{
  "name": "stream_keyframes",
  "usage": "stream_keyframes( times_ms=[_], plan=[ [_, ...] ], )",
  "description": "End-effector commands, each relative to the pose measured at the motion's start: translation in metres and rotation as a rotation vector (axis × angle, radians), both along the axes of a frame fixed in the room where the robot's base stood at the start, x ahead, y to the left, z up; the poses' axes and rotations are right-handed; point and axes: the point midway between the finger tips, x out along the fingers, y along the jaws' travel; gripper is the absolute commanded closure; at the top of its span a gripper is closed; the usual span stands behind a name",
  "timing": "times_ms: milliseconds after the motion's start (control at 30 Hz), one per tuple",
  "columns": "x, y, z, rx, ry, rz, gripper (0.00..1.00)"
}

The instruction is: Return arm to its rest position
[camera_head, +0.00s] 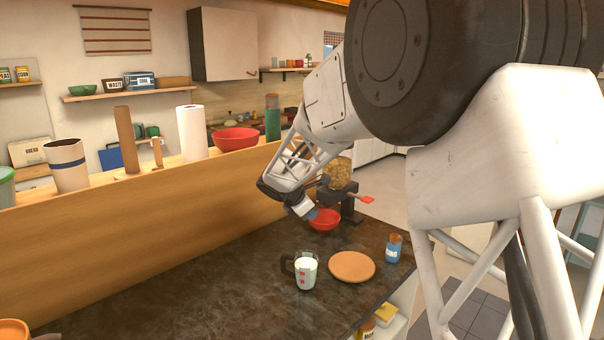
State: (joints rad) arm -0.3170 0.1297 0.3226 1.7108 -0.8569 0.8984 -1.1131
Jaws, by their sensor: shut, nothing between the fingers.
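My arm, white with dark joints, reaches from the right side of the picture over the dark counter (215,285). My gripper (312,213) is at its far end, pointing down and to the right, shut and empty. It appears just in front of or above a small red bowl (325,224); the gap between them cannot be told. The gripper's tips are small in this view.
A mug (306,272), a round tan board (352,267) and a blue jar (393,250) stand on the counter. A dark machine with a red handle (341,195) stands behind the bowl. A wooden partition (150,235) runs along the left.

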Motion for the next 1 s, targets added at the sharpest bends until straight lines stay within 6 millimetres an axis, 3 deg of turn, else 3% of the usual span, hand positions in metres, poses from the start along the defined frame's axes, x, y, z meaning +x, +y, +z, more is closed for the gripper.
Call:
stream_keyframes(
  times_ms=[200,500,1000],
  plan=[
    [-0.056,-0.04,0.03,0.129,-0.059,-0.196,1.0],
    [-0.137,-0.084,0.058,0.3,-0.133,-0.468,1.0],
    [-0.278,-0.137,0.08,0.565,-0.249,-0.934,1.0]
  ],
)
